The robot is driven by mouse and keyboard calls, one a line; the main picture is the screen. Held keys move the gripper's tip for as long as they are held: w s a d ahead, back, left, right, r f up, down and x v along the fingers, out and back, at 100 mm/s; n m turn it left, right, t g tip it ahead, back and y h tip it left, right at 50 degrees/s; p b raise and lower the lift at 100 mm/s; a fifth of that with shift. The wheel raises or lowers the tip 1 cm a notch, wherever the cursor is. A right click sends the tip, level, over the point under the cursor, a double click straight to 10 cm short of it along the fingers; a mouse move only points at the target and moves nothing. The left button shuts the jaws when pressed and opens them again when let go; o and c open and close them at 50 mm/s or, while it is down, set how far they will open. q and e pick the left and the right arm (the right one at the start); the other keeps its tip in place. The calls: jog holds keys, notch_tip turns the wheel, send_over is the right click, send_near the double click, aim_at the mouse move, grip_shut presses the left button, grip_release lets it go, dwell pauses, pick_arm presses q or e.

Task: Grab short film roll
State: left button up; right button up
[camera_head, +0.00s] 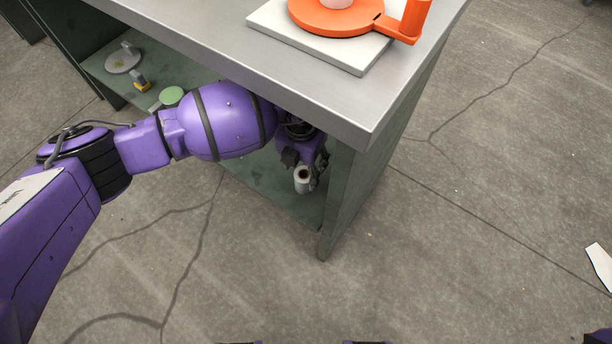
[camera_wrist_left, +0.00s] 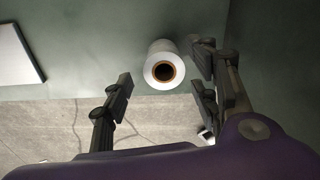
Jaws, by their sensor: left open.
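The short film roll (camera_head: 303,182) is a white cylinder with a dark-centred core, standing on the green lower shelf near its front right corner. In the left wrist view the roll (camera_wrist_left: 156,51) shows its brown core ring and dark hole. My left gripper (camera_head: 306,163) reaches under the tabletop and is open at the roll. In the left wrist view its fingers (camera_wrist_left: 162,78) lie on either side of the roll, with the right-hand fingers closer to it. Contact cannot be told.
The grey tabletop (camera_head: 290,75) overhangs the shelf, and a side panel (camera_head: 345,190) stands right of the roll. An orange device (camera_head: 335,18) sits on a white board above. A green disc (camera_head: 171,96) and a yellow-grey item (camera_head: 140,82) are farther left on the shelf.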

aim_at(302, 174)
pick_arm(q)
jog(key=shift+f, duration=0.55)
notch_tip(302, 174, down, 5)
jog(key=b, duration=0.2)
jog(key=shift+s+r+b, duration=0.15)
jog(key=shift+r+b, duration=0.05)
jog(key=shift+b, duration=0.15)
jog(key=shift+f, duration=0.1)
jog(key=c, duration=1.1)
jog(key=shift+c, duration=0.6)
jog(key=shift+r, duration=0.25)
